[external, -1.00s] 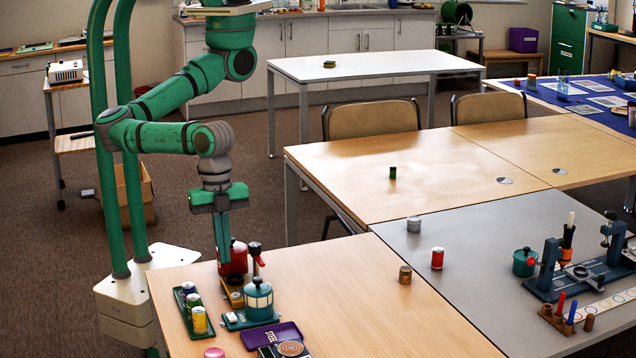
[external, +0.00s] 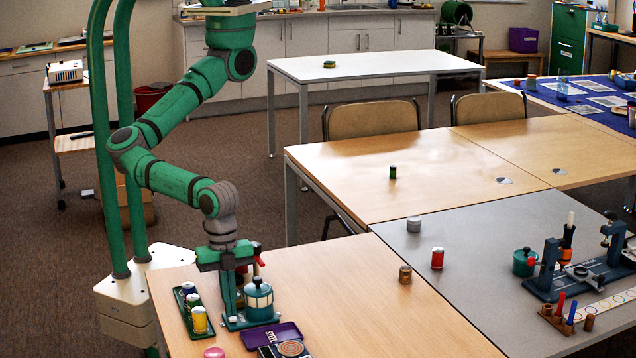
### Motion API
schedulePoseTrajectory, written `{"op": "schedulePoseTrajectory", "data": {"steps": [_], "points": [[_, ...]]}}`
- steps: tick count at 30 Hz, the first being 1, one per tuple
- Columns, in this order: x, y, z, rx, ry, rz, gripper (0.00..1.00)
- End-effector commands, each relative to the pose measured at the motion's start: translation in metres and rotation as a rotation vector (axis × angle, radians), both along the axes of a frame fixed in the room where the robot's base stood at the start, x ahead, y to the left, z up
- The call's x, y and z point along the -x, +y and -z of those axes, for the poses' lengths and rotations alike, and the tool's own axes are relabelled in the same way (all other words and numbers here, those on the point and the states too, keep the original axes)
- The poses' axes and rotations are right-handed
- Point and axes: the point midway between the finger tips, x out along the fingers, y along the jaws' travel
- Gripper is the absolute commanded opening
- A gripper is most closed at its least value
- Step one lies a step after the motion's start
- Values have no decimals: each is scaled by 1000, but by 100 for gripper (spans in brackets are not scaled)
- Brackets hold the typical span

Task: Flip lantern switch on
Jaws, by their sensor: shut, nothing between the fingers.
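A teal canister with a pale band and a dark knob (external: 258,301), which looks like the lantern, stands upright on a teal base plate (external: 259,323) on the near wooden table. My gripper (external: 230,313) points straight down, shut and empty, just left of the canister, with its fingertips low over the left part of the plate. The fingers hide most of the small orange-yellow piece there, so the switch and its position cannot be made out. I cannot tell whether the fingertips touch it.
A dark tray with several coloured cans (external: 200,320) stands close on the left. A purple tray (external: 271,335) lies in front. A red-handled thing (external: 260,261) is partly hidden behind my gripper.

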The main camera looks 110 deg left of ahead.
Motion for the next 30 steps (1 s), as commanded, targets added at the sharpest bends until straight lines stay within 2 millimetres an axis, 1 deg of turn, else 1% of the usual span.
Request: {"op": "schedulePoseTrajectory", "data": {"steps": [3, 12, 15, 22, 30], "points": [[-1, 0, 4, -1, -1, 0, 0], [-1, 0, 4, -1, -1, 0, 0], [-3, -1, 9, -2, -1, 1, 0], [-2, -1, 10, -2, 1, 0, 0], [4, 5, 11, -5, 4, -1, 0]]}}
